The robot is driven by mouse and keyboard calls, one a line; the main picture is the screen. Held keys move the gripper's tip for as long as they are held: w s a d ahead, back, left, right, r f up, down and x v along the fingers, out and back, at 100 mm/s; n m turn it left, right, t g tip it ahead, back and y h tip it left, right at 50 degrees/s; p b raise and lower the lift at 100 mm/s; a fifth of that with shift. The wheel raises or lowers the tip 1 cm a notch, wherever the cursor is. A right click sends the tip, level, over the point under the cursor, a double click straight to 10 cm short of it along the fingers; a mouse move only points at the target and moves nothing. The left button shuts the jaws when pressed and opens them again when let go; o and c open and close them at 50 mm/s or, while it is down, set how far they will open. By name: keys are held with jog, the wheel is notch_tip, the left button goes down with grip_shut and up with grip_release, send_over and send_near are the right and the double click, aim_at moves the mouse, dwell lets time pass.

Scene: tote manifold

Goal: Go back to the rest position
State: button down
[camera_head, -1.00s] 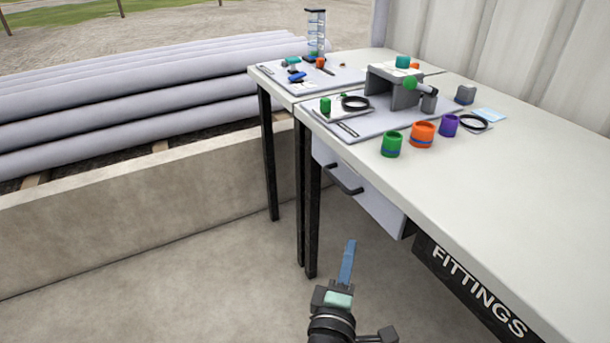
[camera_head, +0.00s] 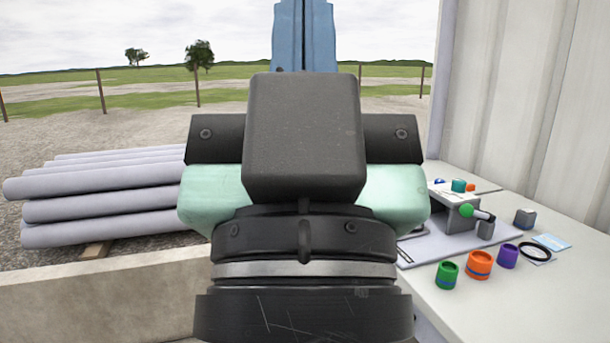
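My gripper (camera_head: 304,22) is raised close in front of the head camera and points up, away from the bench. Its two blue fingers lie side by side with only a thin dark line between them, so it looks shut, and nothing shows between them. The fingertips run to the top edge of the picture. My dark wrist and pale green gripper body fill the middle and hide part of the bench and the pipe pile.
The bench (camera_head: 520,300) at right carries a green ring (camera_head: 447,275), an orange ring (camera_head: 479,265), a purple ring (camera_head: 508,256), a black ring (camera_head: 535,252) and a grey stand (camera_head: 452,214). Grey pipes (camera_head: 100,207) lie behind a low wall (camera_head: 100,295) at left. A corrugated wall (camera_head: 540,100) rises at right.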

notch_tip(320, 180, up, 28)
jog(key=p, duration=2.5)
jog(key=shift+p, duration=0.4)
